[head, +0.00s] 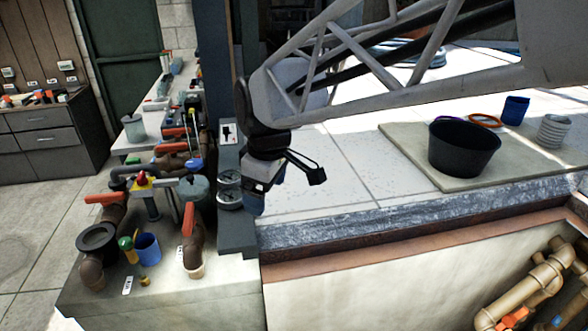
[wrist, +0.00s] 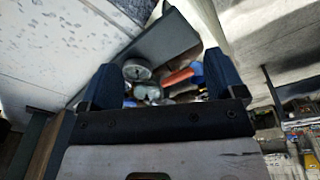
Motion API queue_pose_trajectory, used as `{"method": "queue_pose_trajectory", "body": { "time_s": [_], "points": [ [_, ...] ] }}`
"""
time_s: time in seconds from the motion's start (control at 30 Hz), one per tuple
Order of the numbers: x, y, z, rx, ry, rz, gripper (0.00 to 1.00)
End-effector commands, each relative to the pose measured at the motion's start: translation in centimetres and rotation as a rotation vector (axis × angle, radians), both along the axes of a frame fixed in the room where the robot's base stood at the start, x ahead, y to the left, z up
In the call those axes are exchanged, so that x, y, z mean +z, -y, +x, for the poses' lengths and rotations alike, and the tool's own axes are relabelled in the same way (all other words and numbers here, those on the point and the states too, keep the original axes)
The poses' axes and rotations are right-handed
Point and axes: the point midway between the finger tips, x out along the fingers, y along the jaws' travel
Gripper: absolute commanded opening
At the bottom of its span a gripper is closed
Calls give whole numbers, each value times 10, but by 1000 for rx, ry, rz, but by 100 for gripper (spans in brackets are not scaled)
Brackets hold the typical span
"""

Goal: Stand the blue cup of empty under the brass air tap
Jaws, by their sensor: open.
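A blue cup (head: 148,250) stands upright on the bench at the lower left of the head view, between two brown tap-like pipes with orange handles. The left pipe (head: 92,272) has a small white tag in front of it, and the right pipe (head: 193,245) has another; I cannot read either, so I cannot tell which is the brass air tap. The cup's inside is not clear. My gripper (head: 258,205) hangs right of the bench, above the stone ledge, apart from the cup. In the wrist view my gripper (wrist: 162,80) is open with nothing between its fingers.
Another blue cup (head: 516,110) stands at the right on a pale slab, near a black tub (head: 464,147) and a ribbed grey cup (head: 553,130). A green-and-yellow object (head: 128,249) stands close beside the bench cup.

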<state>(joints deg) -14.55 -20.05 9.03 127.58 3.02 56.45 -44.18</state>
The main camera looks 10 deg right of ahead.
Motion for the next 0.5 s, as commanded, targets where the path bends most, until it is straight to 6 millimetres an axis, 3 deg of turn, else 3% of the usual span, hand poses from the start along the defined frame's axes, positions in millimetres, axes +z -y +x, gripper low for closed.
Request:
{"method": "queue_pose_trajectory", "body": {
  "time_s": [0.2, 0.5],
  "points": [
    [-3, 55, -51, -335, 26, 22, 88],
    [-19, 109, -120, -778, 61, 66, 88]
  ]
}}
